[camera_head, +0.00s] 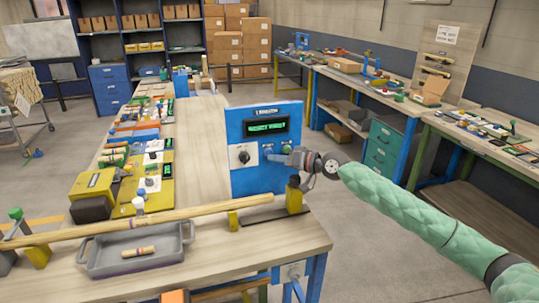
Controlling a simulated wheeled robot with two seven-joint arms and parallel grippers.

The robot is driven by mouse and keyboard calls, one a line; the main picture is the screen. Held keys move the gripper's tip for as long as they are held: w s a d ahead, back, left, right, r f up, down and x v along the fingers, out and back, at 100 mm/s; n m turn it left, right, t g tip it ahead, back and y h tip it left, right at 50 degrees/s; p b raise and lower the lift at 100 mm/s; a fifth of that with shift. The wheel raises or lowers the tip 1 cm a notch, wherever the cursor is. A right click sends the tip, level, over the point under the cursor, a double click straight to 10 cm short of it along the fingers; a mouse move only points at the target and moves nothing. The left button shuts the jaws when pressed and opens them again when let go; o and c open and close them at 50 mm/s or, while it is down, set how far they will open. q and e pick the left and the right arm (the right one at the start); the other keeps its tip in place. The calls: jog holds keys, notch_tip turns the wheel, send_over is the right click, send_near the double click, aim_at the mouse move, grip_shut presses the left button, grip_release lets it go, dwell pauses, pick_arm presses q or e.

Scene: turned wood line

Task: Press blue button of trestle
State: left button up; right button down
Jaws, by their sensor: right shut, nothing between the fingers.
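A blue upright panel (245,180) stands on the wooden bench, with a small label at its top that I cannot read surely. It has a lit display with green text (267,127), a dark round knob (244,157), a small blue button (268,150) and a green button (286,149). My right gripper (272,157) is shut and empty, its tips at the panel face just below and beside the blue button. I cannot tell whether they touch it. The gripper hides part of the panel's right side. My left gripper is not in view.
A long wooden rod (150,222) lies on yellow supports across the bench front. A grey tray (180,257) holds a short turned piece. Yellow devices (95,183) and small parts crowd the bench's left side. Another workbench (350,80) stands behind at right, with open floor between.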

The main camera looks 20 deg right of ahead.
jog(key=shift+w, duration=0.25)
dwell(0.3)
jog(key=shift+w+b, duration=0.2)
jog(key=shift+b, duration=0.1)
jog(key=shift+w, duration=0.35)
dwell(0.7)
jog(key=shift+s, duration=0.8)
jog(key=s+p, duration=0.1)
jog(key=s, duration=0.4)
dwell(0.6)
jog(key=shift+d, duration=0.1)
dwell(0.4)
